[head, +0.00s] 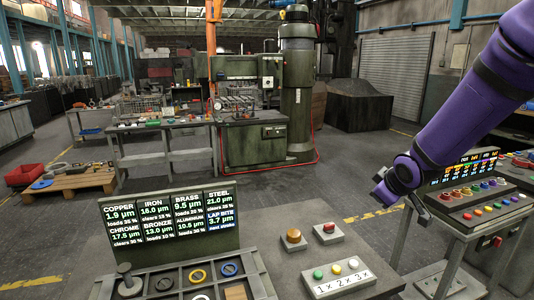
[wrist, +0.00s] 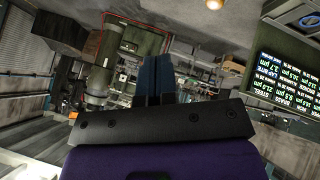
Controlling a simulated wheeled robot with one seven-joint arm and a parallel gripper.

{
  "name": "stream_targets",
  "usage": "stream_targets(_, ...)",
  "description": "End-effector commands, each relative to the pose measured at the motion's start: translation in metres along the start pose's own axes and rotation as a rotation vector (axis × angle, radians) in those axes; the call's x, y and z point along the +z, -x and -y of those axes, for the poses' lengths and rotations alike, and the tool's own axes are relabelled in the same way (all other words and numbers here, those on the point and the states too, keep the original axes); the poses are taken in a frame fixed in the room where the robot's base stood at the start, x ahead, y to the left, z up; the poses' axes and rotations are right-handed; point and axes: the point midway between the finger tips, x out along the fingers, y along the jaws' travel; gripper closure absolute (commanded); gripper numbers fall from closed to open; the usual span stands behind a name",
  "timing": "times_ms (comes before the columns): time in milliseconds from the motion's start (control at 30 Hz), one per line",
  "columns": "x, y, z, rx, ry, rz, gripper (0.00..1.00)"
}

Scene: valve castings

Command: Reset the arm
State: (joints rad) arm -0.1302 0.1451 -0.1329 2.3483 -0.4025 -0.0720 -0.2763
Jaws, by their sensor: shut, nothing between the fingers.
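My purple arm (head: 460,100) reaches down from the upper right in the head view. Its lower end hangs in the air between the button table and the console on the right. In the wrist view my gripper (wrist: 159,62) shows its two blue fingers close together, shut with nothing between them. No object touches the fingers.
The near table holds a display board (head: 168,226), a tray with rings (head: 198,274), a dome button (head: 293,236), and a button box (head: 337,278). A console (head: 475,205) with several coloured knobs stands at right. A green machine (head: 250,145) stands behind; open floor lies between.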

Motion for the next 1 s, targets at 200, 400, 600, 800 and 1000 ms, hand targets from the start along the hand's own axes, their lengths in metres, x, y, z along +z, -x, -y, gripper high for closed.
stream_targets(200,0.009,0.077,-0.008,0.022,-0.16,0.057,1.0)
stream_targets(400,0.026,0.143,-0.002,0.021,-0.303,0.108,1.0)
stream_targets(600,0.047,0.205,0.016,0.004,-0.44,0.154,1.0)
stream_targets(800,0.072,0.261,0.044,-0.026,-0.564,0.195,1.0)
stream_targets(1000,0.094,0.299,0.072,-0.059,-0.652,0.229,1.0)
